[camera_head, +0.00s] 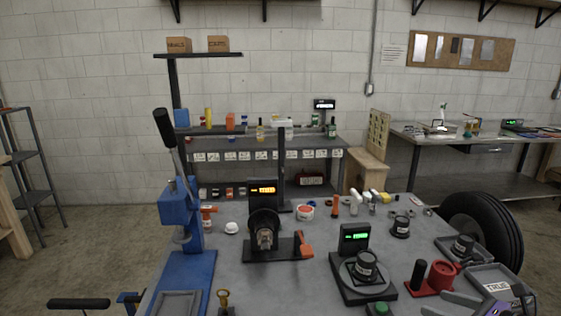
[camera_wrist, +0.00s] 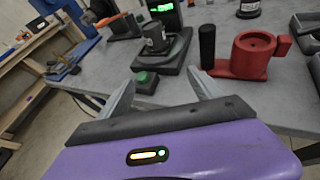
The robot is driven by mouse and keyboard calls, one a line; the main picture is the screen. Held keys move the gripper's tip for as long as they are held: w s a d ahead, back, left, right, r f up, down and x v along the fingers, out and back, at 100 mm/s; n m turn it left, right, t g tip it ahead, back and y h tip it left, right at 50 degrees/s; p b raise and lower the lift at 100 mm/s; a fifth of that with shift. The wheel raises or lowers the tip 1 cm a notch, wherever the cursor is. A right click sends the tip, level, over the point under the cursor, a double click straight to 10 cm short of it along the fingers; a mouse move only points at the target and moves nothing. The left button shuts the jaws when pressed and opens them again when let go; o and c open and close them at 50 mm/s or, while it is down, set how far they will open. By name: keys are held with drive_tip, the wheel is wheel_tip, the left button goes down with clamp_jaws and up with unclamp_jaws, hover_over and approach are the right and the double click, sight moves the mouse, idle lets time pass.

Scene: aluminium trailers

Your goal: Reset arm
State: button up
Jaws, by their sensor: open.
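My gripper (camera_wrist: 160,88) shows in the wrist view with its two metal fingers spread apart and nothing between them. Its purple body fills the bottom of that view. In the head view my gripper (camera_head: 462,300) is at the lower right, partly cut off by the frame edge, over the front of the grey workbench (camera_head: 220,275). In the wrist view a small block with a green button (camera_wrist: 146,80) lies beyond the fingers, apart from them as far as I can tell.
A scale with a dark weight (camera_head: 366,264), a red fixture (camera_head: 440,275) and a tray marked TRUE (camera_head: 500,283) stand near my gripper. A blue press (camera_head: 180,220) stands at the left. A black tire (camera_head: 485,225) is at the right.

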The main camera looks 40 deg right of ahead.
drive_tip(key=s+a+f+m+y, duration=0.15)
drive_tip(key=s+a+m, duration=0.25)
drive_tip(key=a+m, duration=0.4)
drive_tip(key=s+a+f+m+y, duration=0.1)
drive_tip(key=s+a+f+m, duration=0.15)
drive_tip(key=a+m, duration=0.45)
drive_tip(key=s+a+f+m+y, duration=0.1)
drive_tip(key=s+a+m, duration=0.35)
drive_tip(key=a, duration=0.65)
drive_tip(key=s+a+r+m+h, duration=0.1)
drive_tip(key=a+r+m, duration=0.3)
drive_tip(key=a+m, duration=0.3)
drive_tip(key=s+a+r+m+t+h, duration=0.1)
drive_tip(key=a+r+m, duration=0.2)
drive_tip(key=a+m, duration=0.4)
drive_tip(key=shift+a+r+m+h, duration=0.35)
drive_tip(key=shift+a, duration=0.55)
